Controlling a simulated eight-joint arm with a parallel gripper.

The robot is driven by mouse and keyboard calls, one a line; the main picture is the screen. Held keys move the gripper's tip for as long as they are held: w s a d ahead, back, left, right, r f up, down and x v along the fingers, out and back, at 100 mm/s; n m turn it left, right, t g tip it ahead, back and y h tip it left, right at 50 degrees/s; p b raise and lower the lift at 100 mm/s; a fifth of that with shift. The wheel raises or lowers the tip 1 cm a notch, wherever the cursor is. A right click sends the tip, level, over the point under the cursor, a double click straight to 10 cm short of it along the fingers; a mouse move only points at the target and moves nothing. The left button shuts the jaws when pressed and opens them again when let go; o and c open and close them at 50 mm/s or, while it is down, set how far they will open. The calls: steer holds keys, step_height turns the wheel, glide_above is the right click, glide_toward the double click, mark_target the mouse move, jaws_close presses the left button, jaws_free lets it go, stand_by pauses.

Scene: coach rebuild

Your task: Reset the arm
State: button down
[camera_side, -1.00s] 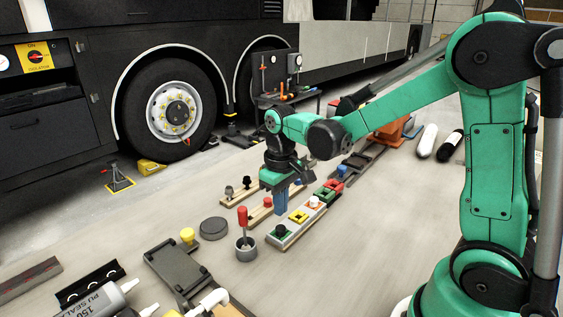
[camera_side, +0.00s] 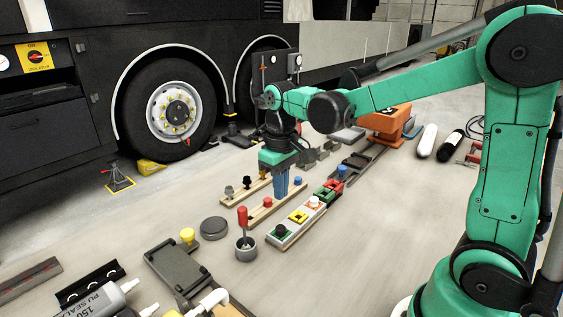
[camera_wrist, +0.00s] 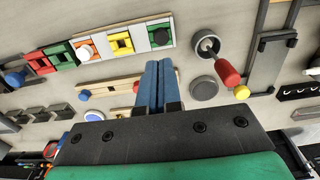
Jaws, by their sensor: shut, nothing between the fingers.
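My gripper (camera_side: 281,184) is the teal and black end of my green arm, with blue fingers pointing down. It is above the floor near the wooden rails. In the wrist view the blue fingers (camera_wrist: 159,84) lie side by side, pressed together, with nothing between them. The strip of coloured blocks (camera_side: 297,222) lies to the right of the fingers in the side view. A wooden rail with red and blue knobs (camera_side: 266,212) is close to the fingertips. Whether the fingertips touch anything is hard to tell, but they appear to be clear of the floor.
A grey cup with a red-handled tool (camera_side: 246,249) stands in front. A grey disc (camera_side: 213,228), a yellow knob (camera_side: 187,235) and a dark plate (camera_side: 178,268) lie to the left. The bus wheel (camera_side: 180,109) is behind. Open floor lies at the centre front.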

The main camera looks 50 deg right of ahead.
steer(key=s+a+r+t, duration=0.2)
steer(key=s+a+t, duration=0.2)
steer(key=t, duration=0.3)
steer(key=shift+s+r, duration=0.25)
steer(key=shift+s, duration=0.65)
stand_by(0.7)
